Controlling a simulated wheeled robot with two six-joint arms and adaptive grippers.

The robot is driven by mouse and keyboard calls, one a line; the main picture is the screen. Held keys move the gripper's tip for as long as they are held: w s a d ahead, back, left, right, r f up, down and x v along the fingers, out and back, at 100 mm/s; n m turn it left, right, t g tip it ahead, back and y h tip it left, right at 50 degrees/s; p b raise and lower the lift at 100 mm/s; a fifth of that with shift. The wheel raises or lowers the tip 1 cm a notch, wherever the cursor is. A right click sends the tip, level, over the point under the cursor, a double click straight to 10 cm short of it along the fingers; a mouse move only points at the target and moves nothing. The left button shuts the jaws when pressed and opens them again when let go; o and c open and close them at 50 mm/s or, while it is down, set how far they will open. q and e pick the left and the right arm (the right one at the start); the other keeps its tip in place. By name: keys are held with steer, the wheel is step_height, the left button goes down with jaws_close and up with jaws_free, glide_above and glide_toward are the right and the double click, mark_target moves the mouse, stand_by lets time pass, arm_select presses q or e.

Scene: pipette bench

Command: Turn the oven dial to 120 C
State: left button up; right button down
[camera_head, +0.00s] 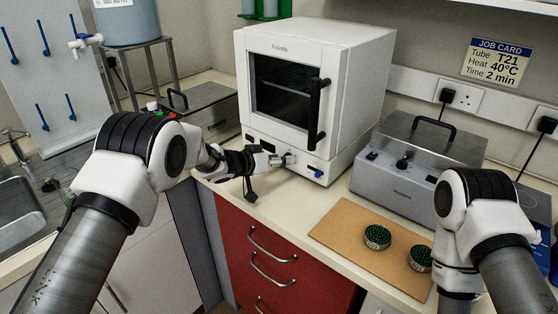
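The white oven (345,85) stands on the bench with its dark-windowed door (285,90) shut and a black vertical handle (318,112) on the door's right side. My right gripper is out of view below the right arm.
A grey heater unit (405,185) with a black-handled lid stands right of the oven. A brown board (340,232) with two green-topped round racks (377,236) lies in front. A second lidded metal bath (205,105) is behind my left arm. Red drawers (265,250) are below the bench.

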arm_select(q)
steer(key=v, duration=1.2)
